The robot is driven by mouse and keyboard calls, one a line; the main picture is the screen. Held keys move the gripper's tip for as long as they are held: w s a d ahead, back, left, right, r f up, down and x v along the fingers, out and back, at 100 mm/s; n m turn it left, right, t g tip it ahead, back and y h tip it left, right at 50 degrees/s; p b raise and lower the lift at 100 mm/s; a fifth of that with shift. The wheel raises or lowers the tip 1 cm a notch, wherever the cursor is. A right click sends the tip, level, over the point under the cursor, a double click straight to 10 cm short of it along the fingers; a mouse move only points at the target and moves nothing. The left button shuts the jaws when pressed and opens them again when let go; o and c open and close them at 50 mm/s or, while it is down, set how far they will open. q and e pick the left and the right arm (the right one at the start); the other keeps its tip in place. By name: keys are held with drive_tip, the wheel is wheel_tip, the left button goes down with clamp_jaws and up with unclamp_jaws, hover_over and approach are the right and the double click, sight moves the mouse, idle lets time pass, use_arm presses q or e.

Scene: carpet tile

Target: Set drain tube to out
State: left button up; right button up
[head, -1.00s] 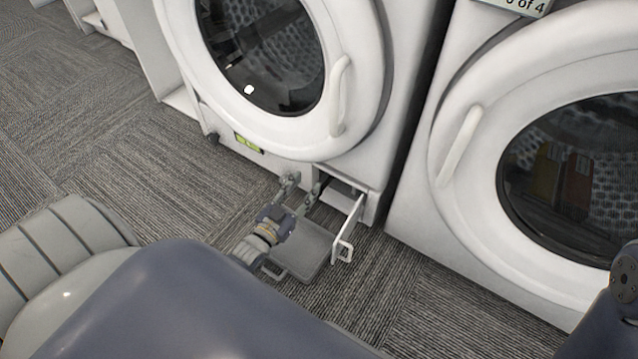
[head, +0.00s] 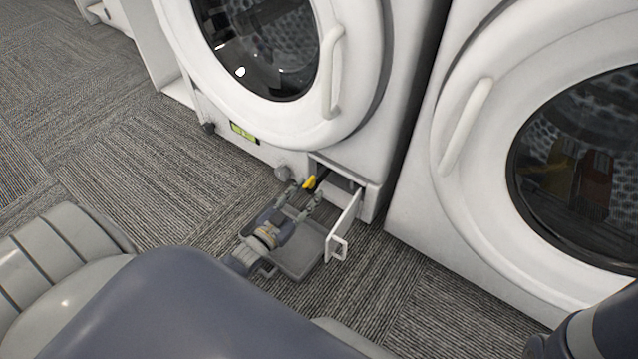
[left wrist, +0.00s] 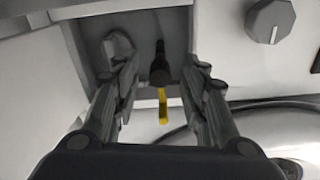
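The drain tube is black with a yellow end (head: 309,182). It shows at the open compartment (head: 338,178) low on the washing machine. In the left wrist view the black tube (left wrist: 159,66) comes out of the compartment and its yellow end (left wrist: 163,106) points down the picture. My left gripper (head: 300,197) is open just in front of the compartment. In the left wrist view its fingers (left wrist: 160,82) stand apart on either side of the tube, with a visible gap on both sides. My right gripper is out of view.
The compartment's white door (head: 343,228) hangs open at its right. A grey tray (head: 300,250) lies on the carpet under my left gripper. A grey round knob (left wrist: 270,20) sits beside the compartment. A second machine (head: 425,205) stands at the right.

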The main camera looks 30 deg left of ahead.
sight(319, 179)
use_arm(q)
drive_tip(key=w+b, duration=0.1)
drive_tip(key=w, duration=0.1)
drive_tip(key=w+b, duration=0.1)
drive_tip(key=w, duration=0.2)
drive_tip(key=shift+d+f+b, duration=0.15)
drive_tip(key=shift+d+b, duration=0.05)
drive_tip(key=shift+b, duration=0.1)
drive_tip(key=shift+w, duration=0.55)
clamp_jaws()
